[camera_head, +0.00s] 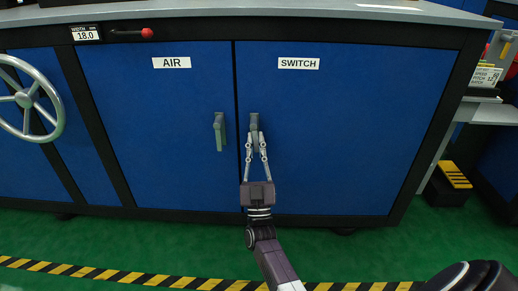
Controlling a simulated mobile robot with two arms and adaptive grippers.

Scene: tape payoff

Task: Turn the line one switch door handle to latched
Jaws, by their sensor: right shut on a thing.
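The blue switch door (345,130) carries a white label reading SWITCH (298,63) and fills the right half of the cabinet. Its grey door handle (254,122) sits near the left edge of that door. The handle hangs roughly downward, its lower part hidden by my gripper. My right gripper (254,138) is shut on the handle, with its fingers pointing up and one on each side of it. My left gripper is not in view.
The AIR door (150,120) at left has its own grey handle (219,132) close beside my gripper. A handwheel (28,97) and a red-tipped lever (146,34) are further left. Green floor lies in front.

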